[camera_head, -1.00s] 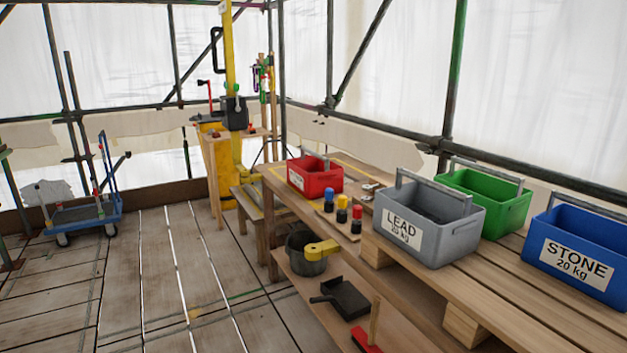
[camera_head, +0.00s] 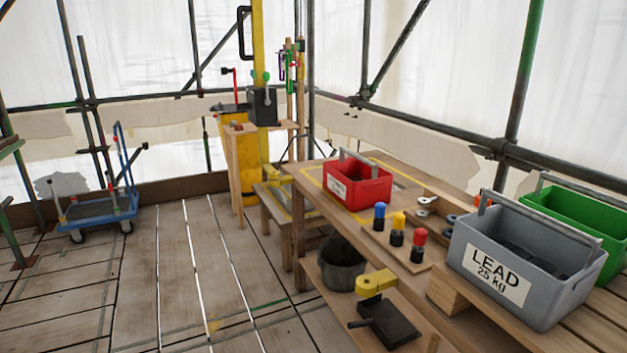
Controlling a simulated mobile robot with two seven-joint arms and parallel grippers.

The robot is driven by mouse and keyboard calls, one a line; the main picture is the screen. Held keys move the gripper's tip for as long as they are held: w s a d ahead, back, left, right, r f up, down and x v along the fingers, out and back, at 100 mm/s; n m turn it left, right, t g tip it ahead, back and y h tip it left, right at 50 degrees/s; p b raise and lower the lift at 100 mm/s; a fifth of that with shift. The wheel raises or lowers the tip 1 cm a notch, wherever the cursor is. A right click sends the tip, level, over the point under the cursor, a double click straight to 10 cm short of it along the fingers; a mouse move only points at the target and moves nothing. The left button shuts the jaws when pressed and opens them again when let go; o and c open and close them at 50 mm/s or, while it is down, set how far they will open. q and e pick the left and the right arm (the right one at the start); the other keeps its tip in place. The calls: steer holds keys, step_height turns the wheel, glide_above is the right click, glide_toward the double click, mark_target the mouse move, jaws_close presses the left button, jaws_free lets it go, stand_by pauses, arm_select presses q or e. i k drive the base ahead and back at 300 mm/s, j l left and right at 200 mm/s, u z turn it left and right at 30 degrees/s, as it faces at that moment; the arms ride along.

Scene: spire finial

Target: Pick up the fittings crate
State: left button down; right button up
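A red crate (camera_head: 357,187) with a grey carry handle stands upright on the far part of the wooden bench. Its white label is too small to read, so I cannot tell for certain that it is the fittings crate. A grey crate (camera_head: 523,262) labelled LEAD 25 kg stands nearer, at the right, with dark contents showing. A green crate (camera_head: 580,215) stands behind it, cut off by the right edge. Neither of my grippers is in view.
Blue, yellow and red-topped bottles (camera_head: 397,232) stand on a board on the bench (camera_head: 320,165). A black bucket (camera_head: 341,265) and a dustpan (camera_head: 385,323) sit on the lower shelf. A blue trolley (camera_head: 97,210) stands at the left. The plank floor between is clear.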

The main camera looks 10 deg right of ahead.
mark_target(356, 175)
steer(key=i+j, duration=0.1)
steer(key=i, duration=0.55)
steer(key=i+j+u, duration=0.1)
steer(key=i, duration=0.55)
steer(key=i+j+z, duration=0.15)
steer(key=i+z, duration=0.25)
steer(key=i+j+z, duration=0.45)
steer(key=i+l, duration=0.1)
